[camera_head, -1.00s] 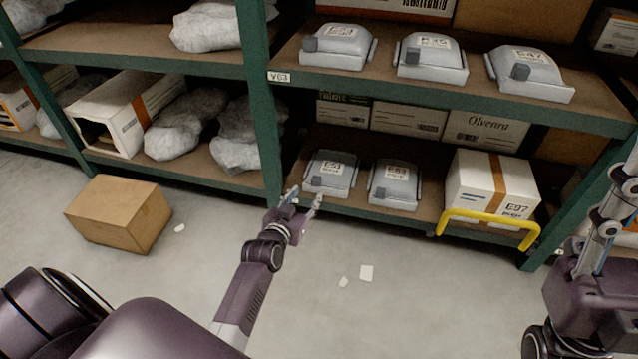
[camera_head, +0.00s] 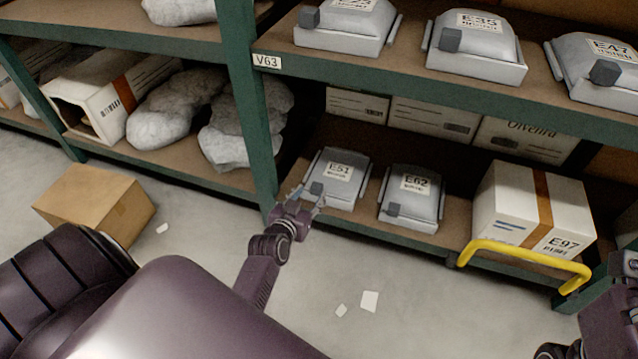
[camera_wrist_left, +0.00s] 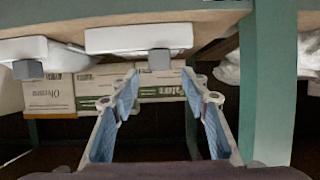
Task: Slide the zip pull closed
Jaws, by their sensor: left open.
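The grey case labelled E51 (camera_head: 340,172) sits on the lower shelf, next to the green post. A small grey block, seemingly its zip pull (camera_head: 316,188), is at its front left corner. My left gripper (camera_head: 308,198) is in front of that corner, its fingers apart. In the left wrist view, which is upside down, the open fingers (camera_wrist_left: 159,80) have nothing between them, and the grey pull (camera_wrist_left: 159,59) shows just beyond the tips, apart from them. The zip track cannot be made out. My right gripper is not in view; only part of that arm shows.
Case E62 (camera_head: 413,195) stands right of E51, then white box E97 (camera_head: 532,205) behind a yellow rail (camera_head: 525,260). The green post (camera_head: 255,115) is close to my left gripper. The upper shelf (camera_head: 430,88) overhangs. A brown carton (camera_head: 95,203) lies on the floor.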

